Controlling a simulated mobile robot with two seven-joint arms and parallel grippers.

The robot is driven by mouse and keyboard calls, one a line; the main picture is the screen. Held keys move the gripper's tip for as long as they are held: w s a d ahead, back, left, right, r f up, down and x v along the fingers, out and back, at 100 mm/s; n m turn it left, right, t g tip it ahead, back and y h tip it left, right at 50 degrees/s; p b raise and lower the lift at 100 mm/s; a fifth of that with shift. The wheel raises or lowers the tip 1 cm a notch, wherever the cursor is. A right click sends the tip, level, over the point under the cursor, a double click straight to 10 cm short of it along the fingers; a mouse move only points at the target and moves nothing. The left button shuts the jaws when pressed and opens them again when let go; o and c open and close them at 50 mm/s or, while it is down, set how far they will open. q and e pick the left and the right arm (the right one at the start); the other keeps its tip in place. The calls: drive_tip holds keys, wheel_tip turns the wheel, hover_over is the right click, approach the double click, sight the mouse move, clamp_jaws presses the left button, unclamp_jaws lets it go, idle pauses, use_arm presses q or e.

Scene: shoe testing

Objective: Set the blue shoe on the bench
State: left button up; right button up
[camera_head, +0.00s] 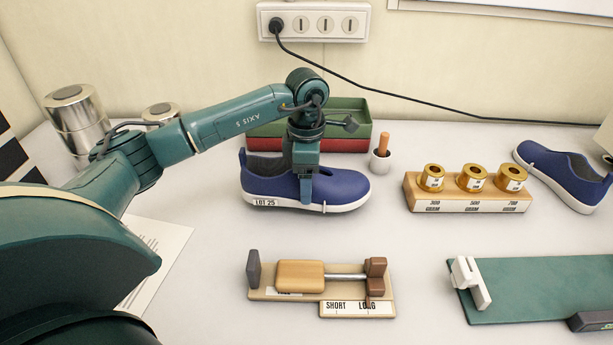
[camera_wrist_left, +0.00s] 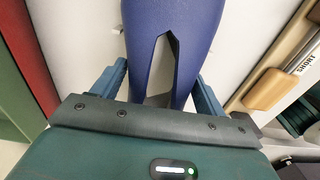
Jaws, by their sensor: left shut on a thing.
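A blue shoe (camera_head: 262,180) with a white sole and a "LOT 25" label stands upright on the left-centre of the table, toe to the right. My left gripper (camera_head: 306,192) comes down over it from above and is shut on it near the middle. In the left wrist view the blue shoe (camera_wrist_left: 185,22) runs between the two fingers. Whether its sole touches the table is hard to tell. A flat green board (camera_head: 545,288) with a white clamp lies at the front right; I cannot tell whether it is the bench. My right gripper is out of view.
A second blue shoe (camera_head: 560,172) lies at the right. A green-red tray (camera_head: 345,125) is behind the held shoe. A wooden weight block (camera_head: 465,200) stands right of it. A SHORT/LONG slide fixture (camera_head: 300,278) lies in front. Steel cylinders (camera_head: 78,118) stand at left.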

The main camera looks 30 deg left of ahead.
use_arm(q)
drive_tip(key=shift+f+b, duration=0.85)
drive_tip(key=shift+f, duration=0.2)
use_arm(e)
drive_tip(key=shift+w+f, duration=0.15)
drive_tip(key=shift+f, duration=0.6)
use_arm(q)
drive_tip(key=o, duration=1.3)
drive_tip(key=shift+c, duration=0.2)
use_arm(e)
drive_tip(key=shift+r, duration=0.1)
use_arm(q)
wheel_tip(320, 180, up, 3)
drive_tip(key=shift+f, duration=0.15)
wheel_tip(320, 180, up, 11)
drive_tip(key=shift+f, duration=0.2)
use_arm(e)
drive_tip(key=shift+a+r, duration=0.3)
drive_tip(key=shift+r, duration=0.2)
